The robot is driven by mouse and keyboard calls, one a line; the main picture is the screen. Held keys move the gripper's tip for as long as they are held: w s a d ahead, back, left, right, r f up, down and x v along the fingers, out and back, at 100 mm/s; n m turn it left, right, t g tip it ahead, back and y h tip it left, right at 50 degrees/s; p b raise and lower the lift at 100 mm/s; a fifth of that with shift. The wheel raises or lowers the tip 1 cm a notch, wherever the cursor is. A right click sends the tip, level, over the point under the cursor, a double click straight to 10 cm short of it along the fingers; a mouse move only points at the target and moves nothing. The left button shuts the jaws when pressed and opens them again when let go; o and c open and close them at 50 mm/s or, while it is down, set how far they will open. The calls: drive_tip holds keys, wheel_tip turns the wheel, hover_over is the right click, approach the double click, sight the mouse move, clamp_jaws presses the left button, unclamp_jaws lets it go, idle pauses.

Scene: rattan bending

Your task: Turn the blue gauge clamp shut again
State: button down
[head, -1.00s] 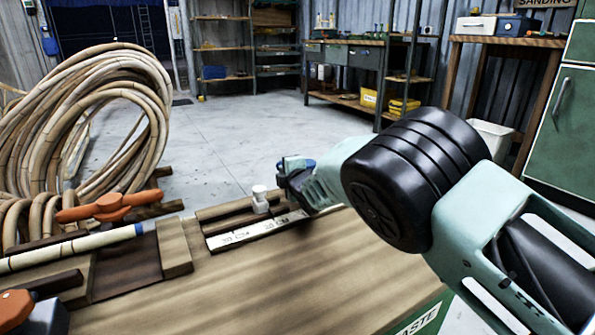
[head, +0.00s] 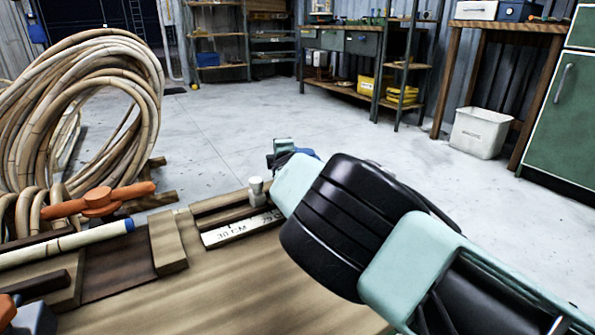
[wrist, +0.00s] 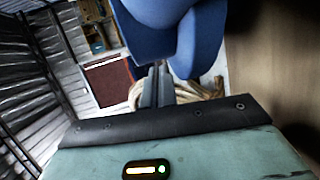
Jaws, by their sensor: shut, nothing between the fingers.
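The blue gauge clamp (wrist: 200,40) fills the top middle of the wrist view as large, smooth blue rounded shapes, cropped by the frame edge. My gripper (wrist: 157,75) is shut and empty, its narrow dark fingers pointing up beside the blue part's lower end. I cannot tell whether they touch. In the head view, a small blue patch (head: 306,153) shows beyond the bench's far edge, beside my wrist. My arm covers most of that spot, and the fingertips are not clear there. How far the clamp is turned cannot be seen.
On the bench (head: 215,285) lie a white ruler strip (head: 243,229) with a pale knob (head: 256,190), a cane pole (head: 65,245) and an orange handle (head: 98,203). Rattan coils (head: 90,110) stand at left. A white bin (head: 480,133) stands on open floor at right.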

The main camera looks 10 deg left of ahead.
drive_tip(key=shift+w+m+h+b, duration=0.3)
drive_tip(key=shift+m+h, duration=0.1)
drive_tip(key=shift+h, duration=0.2)
drive_tip(key=shift+s, duration=0.1)
drive_tip(key=p+v, duration=0.8)
drive_tip(key=v, duration=0.8)
drive_tip(key=shift+s, duration=0.1)
drive_tip(key=shift+s+d, duration=0.2)
drive_tip(key=shift+s, duration=0.4)
